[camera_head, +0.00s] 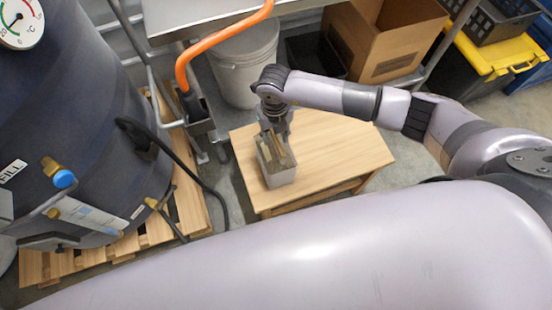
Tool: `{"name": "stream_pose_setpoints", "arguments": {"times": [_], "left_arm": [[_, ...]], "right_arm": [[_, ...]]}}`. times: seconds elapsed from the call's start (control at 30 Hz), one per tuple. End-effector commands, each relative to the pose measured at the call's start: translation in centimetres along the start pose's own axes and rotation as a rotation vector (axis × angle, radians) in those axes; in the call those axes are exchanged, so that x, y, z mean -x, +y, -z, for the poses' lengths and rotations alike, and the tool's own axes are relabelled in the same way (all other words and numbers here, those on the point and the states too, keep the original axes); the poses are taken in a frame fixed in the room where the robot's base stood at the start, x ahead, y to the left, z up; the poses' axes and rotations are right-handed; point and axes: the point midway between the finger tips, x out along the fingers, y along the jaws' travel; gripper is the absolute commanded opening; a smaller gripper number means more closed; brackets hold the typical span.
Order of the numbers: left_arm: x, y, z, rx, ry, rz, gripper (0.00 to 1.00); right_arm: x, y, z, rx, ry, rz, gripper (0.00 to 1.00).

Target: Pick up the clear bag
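A small grey, upright, box-shaped item (281,178) with tan and brown pieces showing at its top stands at the left part of a low wooden table. I cannot tell whether this is the clear bag; nothing else in view is clearly a clear bag. My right gripper (276,138) points down at the far side of its top, and its fingers are partly hidden and too small to read. Whether they touch or hold anything does not show. My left gripper is not in view.
The wooden table (345,150) is bare to the right. A dark tank (90,110) stands on a pallet (185,190) at left. A grey bucket (245,62), an orange hose (215,38), a cardboard box (395,45) and a yellow-lidded bin (497,55) are behind.

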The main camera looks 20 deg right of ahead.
Motion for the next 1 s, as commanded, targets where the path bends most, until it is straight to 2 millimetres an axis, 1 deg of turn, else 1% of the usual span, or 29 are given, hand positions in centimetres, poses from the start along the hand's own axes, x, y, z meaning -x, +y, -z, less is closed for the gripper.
{"name": "stream_pose_setpoints", "arguments": {"times": [0.03, 0.17, 0.23, 0.47, 0.9, 1.0], "left_arm": [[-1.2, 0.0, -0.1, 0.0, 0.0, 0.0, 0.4], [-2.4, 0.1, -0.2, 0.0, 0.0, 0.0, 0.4], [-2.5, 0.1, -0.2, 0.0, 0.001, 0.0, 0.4], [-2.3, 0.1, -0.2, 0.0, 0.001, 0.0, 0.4], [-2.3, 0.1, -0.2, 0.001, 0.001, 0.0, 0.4], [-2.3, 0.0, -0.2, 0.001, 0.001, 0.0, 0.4]], "right_arm": [[-1.4, -0.2, -0.1, -0.001, 0.0, 0.001, 0.35], [-2.8, -0.2, -0.1, 0.0, 0.0, -0.001, 0.35], [-3.1, -0.2, -0.1, 0.0, -0.001, -0.001, 0.35], [-2.9, -0.2, -0.1, 0.0, 0.0, 0.0, 0.34], [-2.9, -0.2, -0.1, 0.0, 0.0, 0.0, 0.05], [-2.9, -0.2, -0.1, 0.0, 0.0, 0.0, 0.0]]}}
